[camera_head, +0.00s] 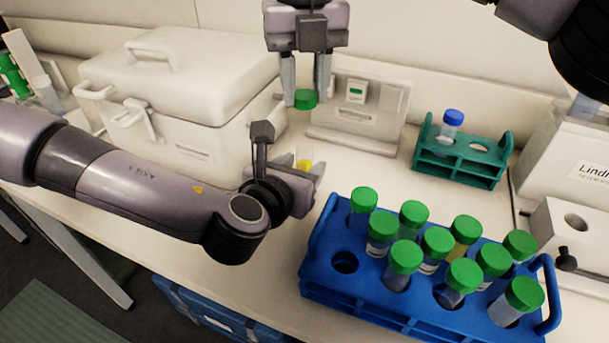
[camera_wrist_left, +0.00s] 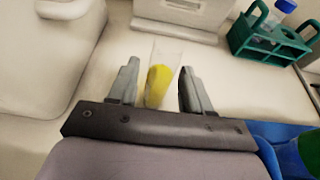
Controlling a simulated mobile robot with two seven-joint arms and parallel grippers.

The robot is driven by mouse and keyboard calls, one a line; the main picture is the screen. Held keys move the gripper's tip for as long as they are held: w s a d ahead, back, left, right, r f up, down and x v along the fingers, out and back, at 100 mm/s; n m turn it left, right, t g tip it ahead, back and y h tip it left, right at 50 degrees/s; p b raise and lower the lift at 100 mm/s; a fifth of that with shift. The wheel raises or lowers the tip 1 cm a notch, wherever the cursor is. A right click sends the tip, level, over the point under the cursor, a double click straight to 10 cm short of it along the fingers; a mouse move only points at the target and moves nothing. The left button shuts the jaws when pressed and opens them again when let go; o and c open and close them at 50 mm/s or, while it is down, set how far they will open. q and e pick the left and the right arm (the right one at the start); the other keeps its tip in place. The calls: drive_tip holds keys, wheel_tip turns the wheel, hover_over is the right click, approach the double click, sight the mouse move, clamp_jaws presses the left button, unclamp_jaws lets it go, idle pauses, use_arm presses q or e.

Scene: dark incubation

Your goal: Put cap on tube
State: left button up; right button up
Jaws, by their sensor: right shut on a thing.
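A clear tube with yellow contents (camera_wrist_left: 158,85) is between the fingers of my left gripper (camera_wrist_left: 158,88) in the left wrist view. A gap shows between the left finger and the tube, so the gripper looks open around it. In the head view the tube (camera_head: 304,165) is partly hidden by my left gripper (camera_head: 303,176); its lower end is hidden. My right gripper (camera_head: 306,92) points down at the top centre, shut on a green cap (camera_head: 305,101). The cap is above the tube and apart from it.
A blue rack (camera_head: 375,300) with several green-capped tubes stands at the front right. A teal rack (camera_head: 455,172) with a blue-capped tube stands behind it. A white box (camera_head: 185,85) is at the left, and a small white device (camera_head: 350,115) is behind my grippers.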

use_arm(q)
clamp_jaws()
use_arm(e)
hover_over(305, 144)
drive_tip(key=shift+f, duration=2.5)
drive_tip(key=shift+f, duration=0.85)
drive_tip(key=shift+f, duration=0.6)
